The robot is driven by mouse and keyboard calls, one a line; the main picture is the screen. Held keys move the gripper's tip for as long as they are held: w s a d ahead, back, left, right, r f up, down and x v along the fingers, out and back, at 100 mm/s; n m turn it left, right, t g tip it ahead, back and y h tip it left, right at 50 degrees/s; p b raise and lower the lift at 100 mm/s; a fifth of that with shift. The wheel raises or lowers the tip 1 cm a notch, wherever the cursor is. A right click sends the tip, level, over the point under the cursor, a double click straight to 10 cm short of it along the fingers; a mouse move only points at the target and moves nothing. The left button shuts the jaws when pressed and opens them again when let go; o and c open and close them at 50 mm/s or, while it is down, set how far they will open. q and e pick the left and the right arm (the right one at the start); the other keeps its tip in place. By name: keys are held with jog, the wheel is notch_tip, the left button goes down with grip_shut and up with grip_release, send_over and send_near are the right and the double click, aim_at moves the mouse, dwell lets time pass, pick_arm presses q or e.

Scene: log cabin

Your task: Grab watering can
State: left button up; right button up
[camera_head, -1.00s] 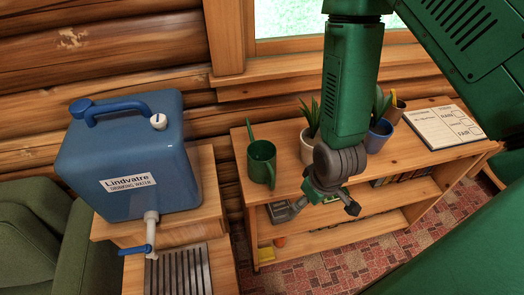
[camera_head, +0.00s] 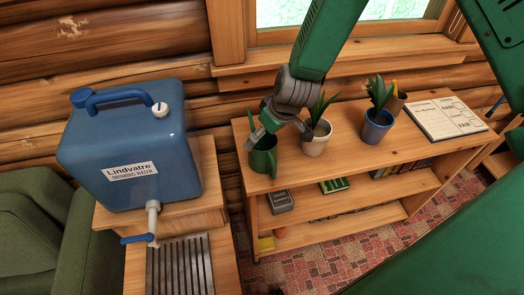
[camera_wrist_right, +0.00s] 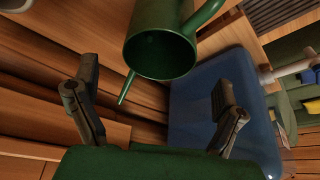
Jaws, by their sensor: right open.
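The green watering can (camera_head: 263,160) stands on the left end of the wooden shelf's top. Its upper part is partly hidden by my right gripper (camera_head: 259,127) in the head view. In the right wrist view, the watering can (camera_wrist_right: 160,48) shows its round open top, its handle at the right and its thin spout pointing down. There my right gripper (camera_wrist_right: 156,105) has its two fingers spread wide, with the can beyond them and nothing between them. Whether a finger touches the can is not clear. My left gripper is not in view.
A white potted plant (camera_head: 315,143) stands just right of the can, close to my right gripper. A blue water container (camera_head: 130,150) stands left.

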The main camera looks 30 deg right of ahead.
aim_at(263, 142)
jog(key=x, duration=0.4)
jog(key=shift+d+f+p, duration=0.1)
jog(key=shift+f+p, duration=0.25)
jog(key=shift+f, duration=0.05)
jog(key=shift+w+d+f, duration=0.15)
jog(key=shift+f, duration=0.25)
jog(key=shift+r, duration=0.1)
jog(key=c, duration=1.4)
jog(key=shift+a, duration=0.3)
